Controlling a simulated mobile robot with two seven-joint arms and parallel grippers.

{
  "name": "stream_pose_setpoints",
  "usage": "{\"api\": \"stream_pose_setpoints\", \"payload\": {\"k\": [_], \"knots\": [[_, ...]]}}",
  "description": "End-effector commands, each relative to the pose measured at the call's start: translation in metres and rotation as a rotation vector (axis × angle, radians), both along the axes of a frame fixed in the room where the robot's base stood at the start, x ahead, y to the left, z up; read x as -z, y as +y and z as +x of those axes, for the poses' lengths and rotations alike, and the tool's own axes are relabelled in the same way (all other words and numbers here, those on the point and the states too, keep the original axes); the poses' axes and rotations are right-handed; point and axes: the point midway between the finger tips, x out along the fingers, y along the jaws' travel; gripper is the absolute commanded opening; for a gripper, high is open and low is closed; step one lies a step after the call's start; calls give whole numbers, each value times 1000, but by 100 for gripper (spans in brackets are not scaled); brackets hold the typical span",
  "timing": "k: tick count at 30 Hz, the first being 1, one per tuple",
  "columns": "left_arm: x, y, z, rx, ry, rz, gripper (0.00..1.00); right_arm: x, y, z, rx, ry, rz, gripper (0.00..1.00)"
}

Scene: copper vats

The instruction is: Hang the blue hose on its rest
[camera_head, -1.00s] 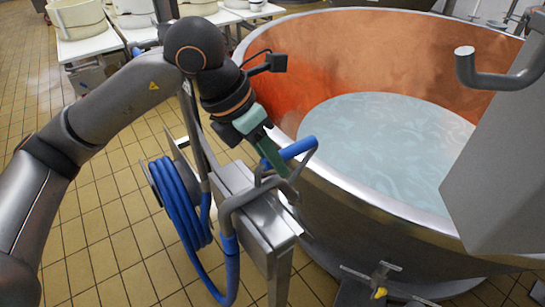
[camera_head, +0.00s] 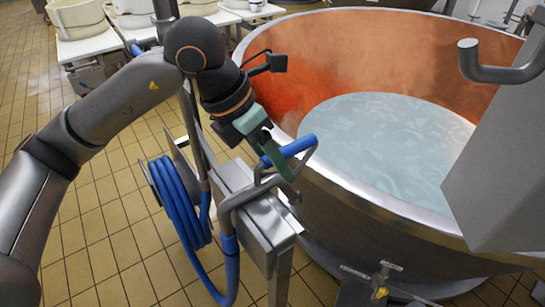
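The blue hose (camera_head: 178,205) hangs in coils on the side of a steel stand. Its lower loop rises to a grey bent metal tube on top, and a blue grip section (camera_head: 296,147) ends in a downward metal bend. The grip section lies over the stand's top, beside the vat rim. My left gripper (camera_head: 281,168) reaches down from above, with a green finger crossing in front of the blue grip section. The other finger is hidden, so I cannot tell whether it holds the hose. The rest cannot be told apart clearly from the stand's metalwork (camera_head: 260,215). My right gripper is out of view.
A large copper-lined vat (camera_head: 375,50) with pale liquid (camera_head: 390,140) fills the right. A grey panel (camera_head: 500,170) and a bent metal pipe (camera_head: 495,73) stand at the right edge. White tables (camera_head: 92,44) with tubs are at the back left. Tiled floor (camera_head: 110,230) is clear at left.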

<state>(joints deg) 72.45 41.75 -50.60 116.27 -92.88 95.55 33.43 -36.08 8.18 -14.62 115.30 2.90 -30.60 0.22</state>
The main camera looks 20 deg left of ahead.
Motion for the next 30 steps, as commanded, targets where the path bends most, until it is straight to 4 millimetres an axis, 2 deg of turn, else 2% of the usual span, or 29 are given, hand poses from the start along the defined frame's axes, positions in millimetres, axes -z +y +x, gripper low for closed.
{"api": "stream_pose_setpoints", "payload": {"k": [11,14,24,30], "knots": [[-2,1,0,-1,-1,0,62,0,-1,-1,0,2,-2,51],[-15,6,-2,-2,-4,1,62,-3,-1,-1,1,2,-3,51],[-82,33,-16,-2,-5,-1,62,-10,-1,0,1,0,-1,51],[-108,44,-21,-2,-3,0,62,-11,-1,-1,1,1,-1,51]]}}
